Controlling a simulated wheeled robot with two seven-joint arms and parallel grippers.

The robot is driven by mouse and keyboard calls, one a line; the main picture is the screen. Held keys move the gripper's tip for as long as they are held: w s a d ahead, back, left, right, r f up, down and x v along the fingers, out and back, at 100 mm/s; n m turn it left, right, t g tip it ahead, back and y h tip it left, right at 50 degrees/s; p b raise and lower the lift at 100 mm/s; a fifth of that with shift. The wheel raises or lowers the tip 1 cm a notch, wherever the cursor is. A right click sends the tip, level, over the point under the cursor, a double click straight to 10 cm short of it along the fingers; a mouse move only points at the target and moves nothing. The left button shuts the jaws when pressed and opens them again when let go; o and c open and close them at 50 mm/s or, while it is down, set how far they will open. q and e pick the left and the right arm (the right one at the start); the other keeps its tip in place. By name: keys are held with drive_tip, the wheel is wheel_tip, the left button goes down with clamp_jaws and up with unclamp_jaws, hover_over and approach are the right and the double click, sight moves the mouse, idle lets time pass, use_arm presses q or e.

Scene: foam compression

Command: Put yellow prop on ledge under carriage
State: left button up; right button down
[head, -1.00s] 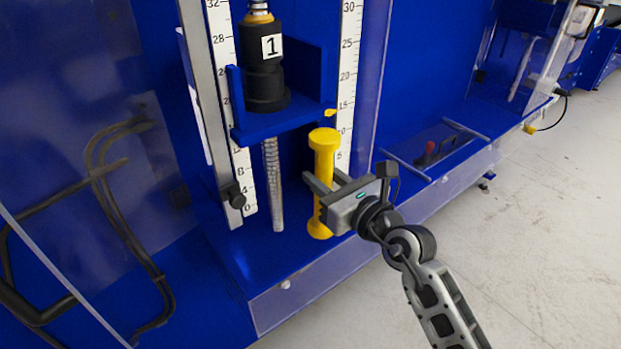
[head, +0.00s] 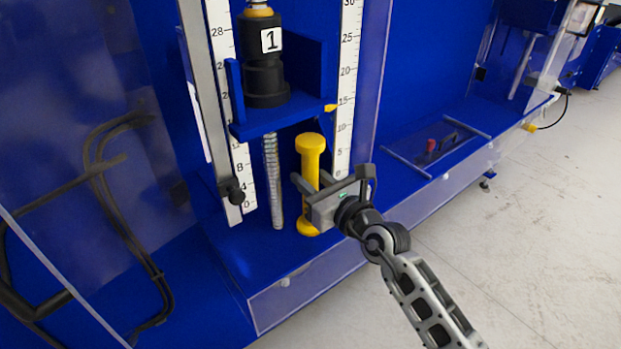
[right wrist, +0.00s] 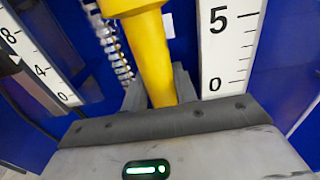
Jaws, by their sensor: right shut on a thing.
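The yellow prop (head: 311,165) is a dumbbell-shaped post with wide ends, held roughly upright in the head view. My right gripper (head: 312,186) is shut around its shaft; the shaft also shows between the fingers in the right wrist view (right wrist: 155,60). The blue carriage (head: 275,122) carries a black weight marked 1 (head: 265,75). The prop's top end is just below and right of the carriage's front edge. The blue ledge (head: 258,250) lies under the carriage. I cannot tell whether the prop's lower end touches the ledge. My left gripper is not in view.
A threaded rod (head: 273,180) stands under the carriage, left of the prop. A white scale (head: 345,90) rises on the right, another scale (head: 225,80) on the left. A flat panel with a red knob (head: 431,145) lies to the right.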

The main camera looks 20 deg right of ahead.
drive_tip(key=c, duration=1.4)
unclamp_jaws()
drive_tip(key=shift+f, duration=0.1)
